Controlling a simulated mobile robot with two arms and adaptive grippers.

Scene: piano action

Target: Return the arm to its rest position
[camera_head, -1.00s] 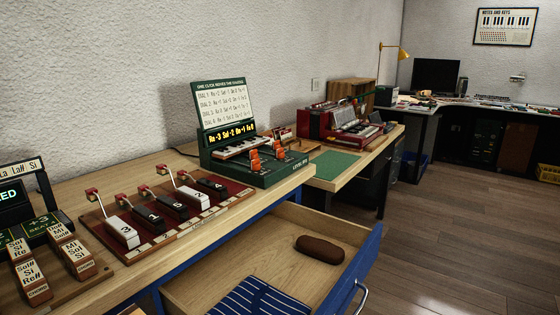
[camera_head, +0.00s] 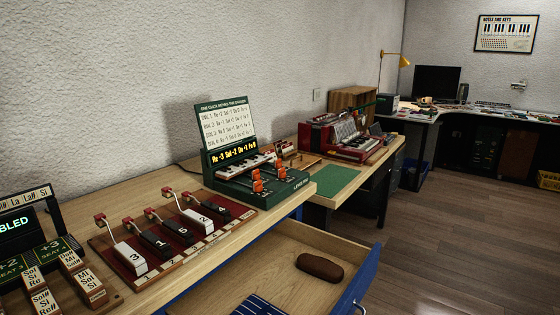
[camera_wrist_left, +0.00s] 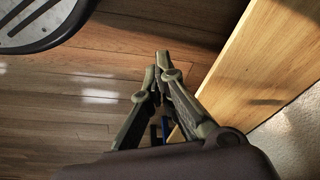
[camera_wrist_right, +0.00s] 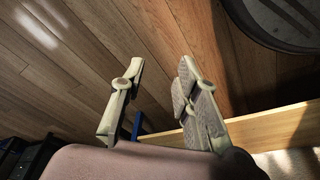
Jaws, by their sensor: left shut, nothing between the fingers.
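Neither arm shows in the head view. In the left wrist view my left gripper (camera_wrist_left: 160,66) has its fingertips together, with nothing between them. It is over the wooden floor, beside the edge of a light wood surface (camera_wrist_left: 255,60). In the right wrist view my right gripper (camera_wrist_right: 162,64) has its fingers apart and is empty. It is also over the floor, with a light wood edge (camera_wrist_right: 275,128) to its right.
In the head view the workbench holds a board of numbered keys (camera_head: 140,275), a green console (camera_head: 235,192) and a red machine (camera_head: 345,145). An open drawer (camera_head: 285,258) juts out, with a brown case (camera_head: 320,267) inside. The floor (camera_head: 455,240) at right is clear.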

